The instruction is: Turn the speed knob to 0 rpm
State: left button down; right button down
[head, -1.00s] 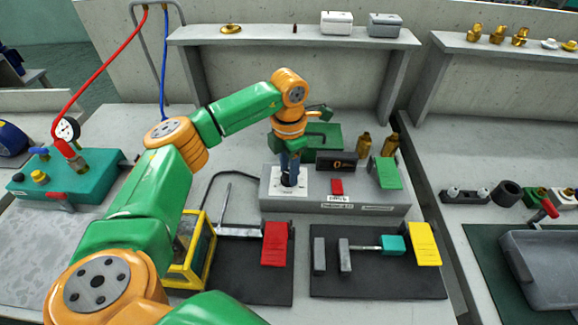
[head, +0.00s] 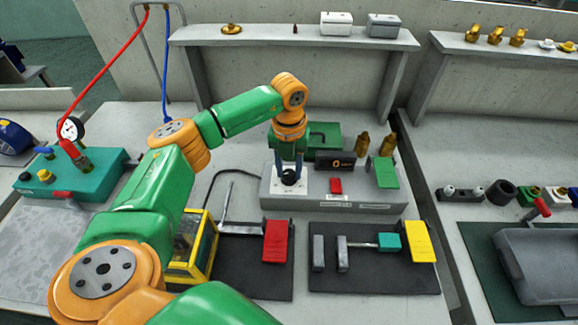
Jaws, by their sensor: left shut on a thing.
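The speed knob (head: 289,177) is a small black knob on a white plate (head: 280,189) at the left of the grey control unit. My left gripper (head: 289,172) points down over the plate, with its fingers on either side of the knob and shut on it. The knob's pointer and scale are too small to read. A dark display (head: 335,161) to the right of the knob shows an orange figure that looks like 0. My right gripper does not show.
A red button (head: 336,186) and a green paddle (head: 386,172) sit on the same unit. Two brass fittings (head: 362,144) stand behind it. Black mats with a red block (head: 275,241) and a yellow block (head: 420,241) lie in front.

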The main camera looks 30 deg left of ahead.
aim_at(289, 173)
pick_arm(q)
jog(key=shift+n, duration=0.6)
jog(key=shift+c, duration=2.3)
grip_release()
notch_tip(289, 173, up, 7)
jog(key=shift+b, duration=0.45)
